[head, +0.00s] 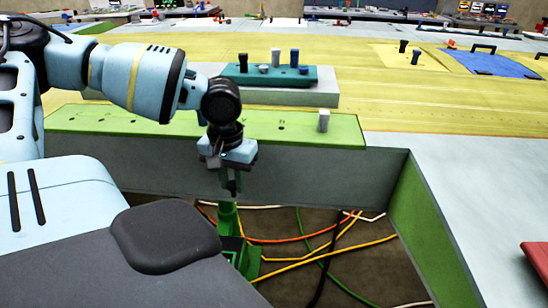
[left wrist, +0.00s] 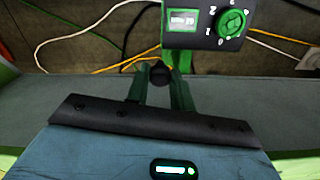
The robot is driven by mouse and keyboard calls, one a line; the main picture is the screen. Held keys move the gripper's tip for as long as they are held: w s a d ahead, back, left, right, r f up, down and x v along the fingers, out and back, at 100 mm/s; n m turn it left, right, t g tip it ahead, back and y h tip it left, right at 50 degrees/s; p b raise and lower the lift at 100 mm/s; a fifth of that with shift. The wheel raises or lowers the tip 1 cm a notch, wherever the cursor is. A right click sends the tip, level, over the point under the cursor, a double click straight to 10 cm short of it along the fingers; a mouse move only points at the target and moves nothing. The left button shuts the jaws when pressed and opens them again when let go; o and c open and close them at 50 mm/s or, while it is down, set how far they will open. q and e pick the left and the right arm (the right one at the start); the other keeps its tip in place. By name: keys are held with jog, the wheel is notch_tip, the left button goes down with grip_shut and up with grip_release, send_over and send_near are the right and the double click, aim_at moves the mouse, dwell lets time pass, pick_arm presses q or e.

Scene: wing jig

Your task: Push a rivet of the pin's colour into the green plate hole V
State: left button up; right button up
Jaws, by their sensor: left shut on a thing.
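The green plate (head: 345,129) lies along the near edge of the bench, with several small lettered holes too small to read surely. A pale grey pin (head: 323,121) stands upright near its right end. My left gripper (head: 231,184) points down in front of the plate's near side, shut on a green tool (head: 229,219). In the left wrist view the tool's box shows a dial (left wrist: 231,23) and a small display (left wrist: 182,21). My right gripper is out of view.
The grey bench side drops to a floor with loose cables (head: 330,245). A green side panel (head: 420,220) stands at the right.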

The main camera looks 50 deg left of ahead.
pick_arm(q)
jog(key=s+d+f, duration=0.3)
jog(key=d+f, duration=0.2)
jog(key=f, duration=0.2)
jog(key=w+d+r+m, duration=0.1)
jog(key=w+d+m, duration=0.1)
jog(key=d, duration=0.6)
jog(key=w+d+r+m, duration=0.1)
jog(key=w+d+m, duration=0.1)
jog(key=d, duration=0.6)
jog(key=shift+w+d+r+m, duration=0.15)
jog(key=shift+w+m, duration=0.05)
jog(key=shift+m, duration=0.6)
jog(key=shift+s, duration=0.1)
